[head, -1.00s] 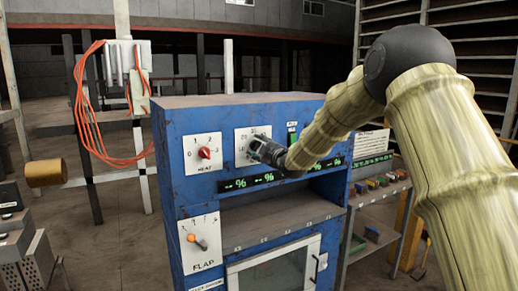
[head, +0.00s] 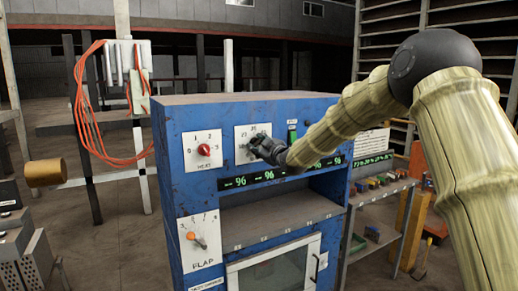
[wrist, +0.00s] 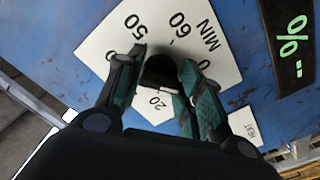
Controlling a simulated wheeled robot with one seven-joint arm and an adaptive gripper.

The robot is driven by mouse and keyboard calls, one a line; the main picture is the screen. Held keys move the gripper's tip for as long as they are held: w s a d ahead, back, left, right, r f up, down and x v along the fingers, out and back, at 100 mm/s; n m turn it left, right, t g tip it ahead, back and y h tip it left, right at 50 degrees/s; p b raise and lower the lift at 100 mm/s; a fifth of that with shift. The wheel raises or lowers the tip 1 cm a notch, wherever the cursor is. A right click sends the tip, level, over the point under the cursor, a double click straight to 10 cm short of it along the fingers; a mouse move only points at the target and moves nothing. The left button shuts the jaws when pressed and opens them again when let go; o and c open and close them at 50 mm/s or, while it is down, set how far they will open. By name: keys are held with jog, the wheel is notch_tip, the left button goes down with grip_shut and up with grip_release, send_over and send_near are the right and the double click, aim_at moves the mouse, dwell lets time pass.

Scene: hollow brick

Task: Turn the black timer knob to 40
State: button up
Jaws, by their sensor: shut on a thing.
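The black timer knob (wrist: 160,72) sits on a white dial plate (wrist: 108,40) marked 50, 60, 20 and MIN in the wrist view, where the plate looks tilted. My gripper (wrist: 164,62) is shut on the knob, with one green-padded finger on each side of it. The knob's pointer cannot be made out, and part of the scale is hidden behind the fingers. In the head view my gripper (head: 258,146) is at the lower part of the dial plate (head: 246,132) on the blue cabinet (head: 300,110) and hides the knob.
A red heat knob (head: 204,150) is left of the timer dial. A green-lit display strip (head: 250,180) runs just under my gripper. A shelf with coloured blocks (head: 375,190) stands at the right.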

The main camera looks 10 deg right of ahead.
jog(key=m+b, duration=0.1)
jog(key=m, duration=0.3)
jog(key=shift+f+m, duration=0.1)
jog(key=shift+m, duration=0.3)
jog(key=m+b, duration=0.1)
jog(key=m, duration=0.3)
jog(key=shift+m+b, duration=0.3)
jog(key=shift+b, duration=0.1)
jog(key=m+b, duration=0.2)
jog(key=m, duration=0.2)
jog(key=m+b, duration=0.2)
jog(key=m, duration=0.2)
jog(key=m+b, duration=0.3)
jog(key=m, duration=0.1)
jog(key=shift+m, duration=0.3)
jog(key=m+b, duration=0.2)
jog(key=m, duration=0.2)
jog(key=shift+m+b, duration=0.3)
jog(key=m+b, duration=0.2)
jog(key=m, duration=0.2)
jog(key=shift+m+b, duration=1.05)
jog(key=shift+m, duration=1.15)
